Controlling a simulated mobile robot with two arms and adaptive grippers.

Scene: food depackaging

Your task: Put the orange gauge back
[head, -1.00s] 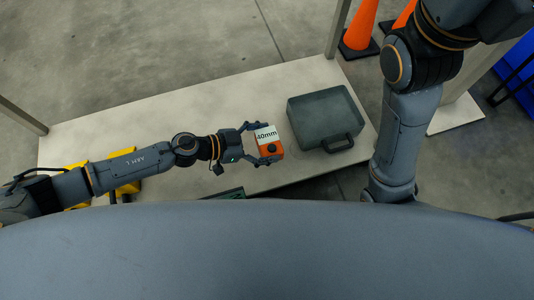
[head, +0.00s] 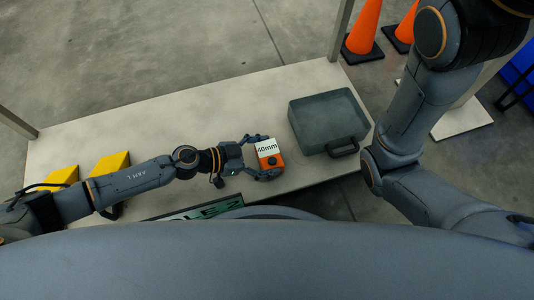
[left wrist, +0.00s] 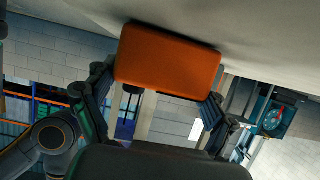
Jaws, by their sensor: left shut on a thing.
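The orange gauge (head: 275,160), a block with a white face marked "40mm" and a dark knob, is held between the fingers of my left gripper (head: 268,157), just left of the grey case. In the left wrist view the gauge (left wrist: 168,60) shows as a plain orange face between the two fingers of my left gripper (left wrist: 160,92). Whether it touches the table is unclear. My right arm shows at the right of the head view, but its gripper is out of view.
Orange cones (head: 364,28) stand beyond the table. Its far middle is clear.

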